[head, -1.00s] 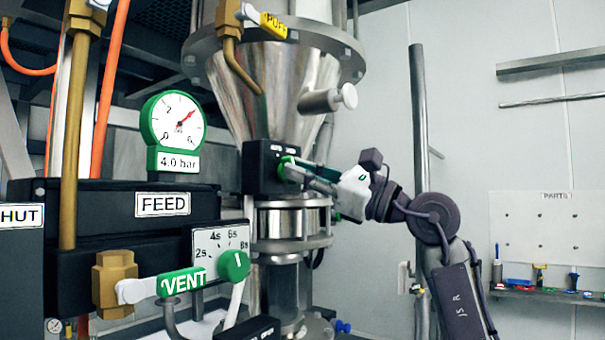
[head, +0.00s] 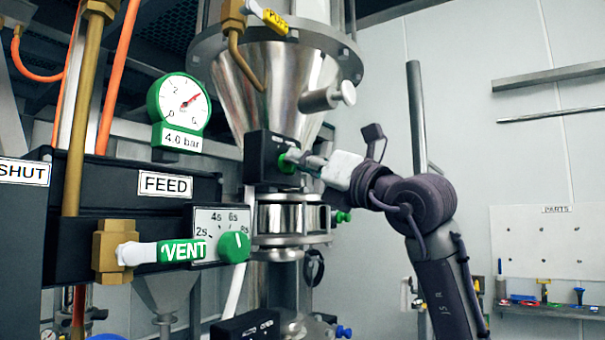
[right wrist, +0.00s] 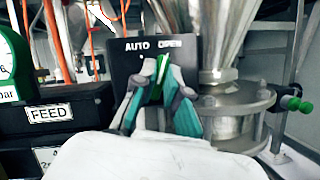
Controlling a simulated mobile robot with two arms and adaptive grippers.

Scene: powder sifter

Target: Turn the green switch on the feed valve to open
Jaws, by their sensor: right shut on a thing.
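The green switch (head: 287,161) sits on the front of a black valve box (head: 262,152) below the steel cone. My right gripper (head: 297,160) reaches it from the right and is shut on it. In the right wrist view the box (right wrist: 122,68) carries the words AUTO at left and OPEN at right. There the green switch (right wrist: 161,75) shows between my right gripper's fingers (right wrist: 158,92), its upper end leaning right, towards OPEN. The fingers hide much of the switch, so its exact setting is hard to read. My left gripper is not in view.
A black FEED block (head: 130,190) with a pressure gauge (head: 183,103), a green VENT lever (head: 182,251) and a green timer knob (head: 234,247) stands at left. A steel cone (head: 265,85) is above the switch.

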